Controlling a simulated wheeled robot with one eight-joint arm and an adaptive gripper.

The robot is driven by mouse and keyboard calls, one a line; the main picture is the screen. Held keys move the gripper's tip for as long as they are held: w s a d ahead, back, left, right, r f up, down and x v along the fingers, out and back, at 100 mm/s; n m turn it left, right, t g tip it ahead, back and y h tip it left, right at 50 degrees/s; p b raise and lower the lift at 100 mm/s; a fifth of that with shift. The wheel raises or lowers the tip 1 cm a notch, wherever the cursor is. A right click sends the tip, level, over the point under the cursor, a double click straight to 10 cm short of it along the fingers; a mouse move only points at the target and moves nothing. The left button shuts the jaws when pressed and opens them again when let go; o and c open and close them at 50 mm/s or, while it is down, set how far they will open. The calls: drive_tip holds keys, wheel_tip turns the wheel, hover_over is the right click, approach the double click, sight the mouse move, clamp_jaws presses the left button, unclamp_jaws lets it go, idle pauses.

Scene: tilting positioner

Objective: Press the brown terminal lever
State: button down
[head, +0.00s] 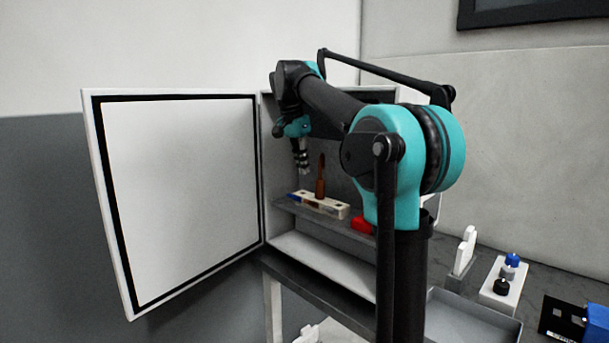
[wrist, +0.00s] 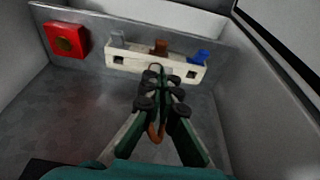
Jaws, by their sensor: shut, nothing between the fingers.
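The white terminal block (head: 333,208) sits on a grey ledge inside the open cabinet. Its brown lever (head: 320,186) stands up from the block in the head view. In the wrist view, the brown lever (wrist: 159,47) is at the block's middle, between a grey lever (wrist: 118,36) and a blue lever (wrist: 199,57). My gripper (head: 304,170) is shut and empty, pointing down, up and left of the brown lever in the head view. In the wrist view, my gripper's tips (wrist: 155,72) overlap the block's edge just below the brown lever; contact cannot be told.
A red box with a round button (wrist: 67,40) is beside the block; it also shows in the head view (head: 362,224). The cabinet door (head: 180,200) stands open at the left. Cabinet walls close in around my gripper. A white box with knobs (head: 502,285) stands outside, right.

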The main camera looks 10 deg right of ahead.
sight(305, 201)
drive_tip(key=x, duration=0.8)
drive_tip(key=shift+f, duration=0.3)
drive_tip(key=shift+s+a+f+t+h, duration=0.15)
drive_tip(key=shift+s+a+t+h, duration=0.1)
drive_tip(key=shift+t+h, duration=0.25)
drive_tip(key=t+h, duration=0.1)
drive_tip(key=s+a+f+t+h, duration=0.1)
drive_tip(key=h, duration=0.1)
drive_tip(key=shift+a+f, duration=0.15)
drive_tip(key=shift+a, duration=0.1)
drive_tip(key=t+h, duration=0.1)
drive_tip(key=f+t+h, duration=0.1)
drive_tip(key=h, duration=0.1)
drive_tip(key=f+t+h, duration=0.1)
drive_tip(key=shift+s+a+f+h, duration=0.15)
drive_tip(key=shift+s+a+h, duration=0.1)
drive_tip(key=shift+a+h, duration=0.1)
drive_tip(key=shift+d, duration=0.1)
drive_tip(key=shift+w+d+r, duration=0.3)
drive_tip(key=shift+w+d, duration=0.15)
drive_tip(key=shift+d, duration=0.05)
